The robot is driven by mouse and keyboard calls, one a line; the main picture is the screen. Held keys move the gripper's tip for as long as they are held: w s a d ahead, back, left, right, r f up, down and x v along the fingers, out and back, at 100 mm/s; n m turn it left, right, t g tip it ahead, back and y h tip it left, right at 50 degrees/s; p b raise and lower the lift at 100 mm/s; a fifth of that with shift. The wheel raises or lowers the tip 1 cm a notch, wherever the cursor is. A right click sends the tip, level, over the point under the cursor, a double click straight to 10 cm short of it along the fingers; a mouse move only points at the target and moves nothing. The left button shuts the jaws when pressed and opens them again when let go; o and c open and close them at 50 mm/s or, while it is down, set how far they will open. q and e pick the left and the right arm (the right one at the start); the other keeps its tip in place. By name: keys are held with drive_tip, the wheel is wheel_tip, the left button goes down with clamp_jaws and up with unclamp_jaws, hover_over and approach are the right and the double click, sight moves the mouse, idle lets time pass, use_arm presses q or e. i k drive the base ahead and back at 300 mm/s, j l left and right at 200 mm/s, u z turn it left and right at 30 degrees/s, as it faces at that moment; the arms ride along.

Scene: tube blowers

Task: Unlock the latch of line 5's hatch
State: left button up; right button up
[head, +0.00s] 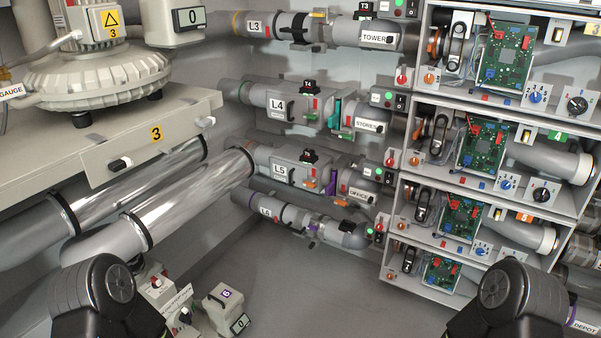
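Line 5 is the grey pipe with the white L5 label (280,171) on the back wall, below line 4 and above line 6. A grey box-like housing (293,164) sits on it beside the label, with a black piece (309,156) on top. A small red part (313,183) shows at the housing's right end; whether it is the hatch latch, and its state, is too small to tell. An upright purple plate (331,182) stands just right of it. Only black arm parts of mine show at the bottom left and bottom right; both grippers are out of view.
Line 4 (278,104) has a similar housing with a teal plate. Shelves of circuit boards (480,143) fill the right. Two shiny pipes (190,200) and a grey bench (150,134) take the left. Small grey boxes (225,306) stand at the front. The floor (320,280) between is clear.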

sight(311, 184)
drive_tip(key=u, duration=0.4)
drive_tip(key=i+l+u, duration=0.3)
drive_tip(key=u, duration=0.2)
drive_tip(key=i+l+u, duration=0.5)
drive_tip(key=i+l, duration=0.1)
drive_tip(key=l, duration=0.2)
drive_tip(key=i+l, duration=0.1)
drive_tip(key=l, duration=0.15)
drive_tip(key=i+l, duration=0.1)
drive_tip(key=l, duration=0.2)
